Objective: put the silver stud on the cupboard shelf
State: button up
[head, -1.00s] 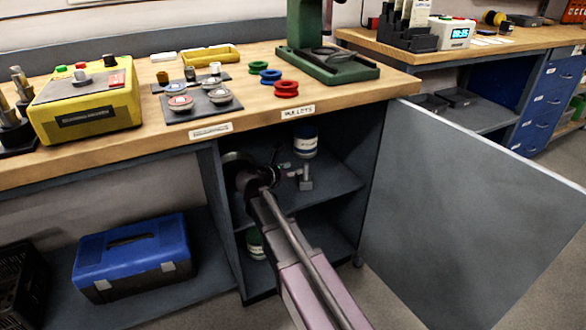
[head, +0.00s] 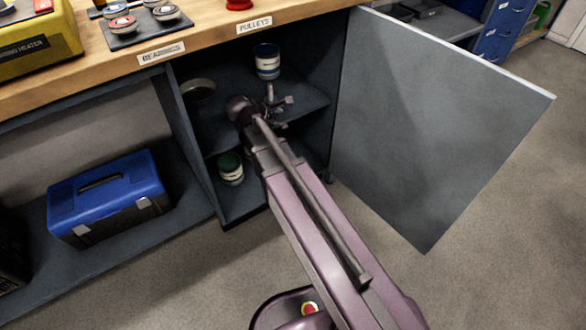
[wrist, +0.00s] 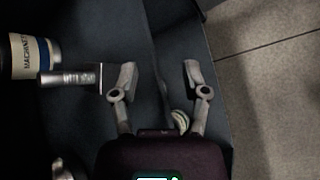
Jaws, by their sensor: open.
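The silver stud (head: 270,94) stands upright on the cupboard's upper shelf (head: 215,133), in front of a white and blue can. In the wrist view the stud (wrist: 72,78) lies across the left side, its wider flat end facing my left finger with a small gap. My gripper (wrist: 159,68) is open, and nothing is between its fingers. In the head view my gripper (head: 284,112) is inside the cupboard, just in front of the stud and partly hidden by my wrist.
The white and blue can (head: 267,64) stands behind the stud. A dark round dish (head: 198,91) is at the shelf's left. A green and white can (head: 230,169) stands below. The open cupboard door (head: 430,120) bounds the right side. A blue toolbox (head: 108,197) sits left.

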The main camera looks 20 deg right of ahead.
jog(key=s+f+m+g+y, duration=0.2)
jog(key=s+f+m+y, duration=0.1)
jog(key=s+m, duration=0.5)
jog(key=s+f+m+g+y, duration=0.3)
jog(key=s+m+y, duration=0.2)
jog(key=s+m, duration=0.3)
jog(key=shift+s+a+f+m+y, duration=0.2)
jog(key=shift+s+f+m+y, duration=0.05)
jog(key=shift+s+m+y, duration=0.05)
notch_tip(320, 180, up, 5)
jog(key=p, duration=0.5)
jog(key=shift+s, duration=0.15)
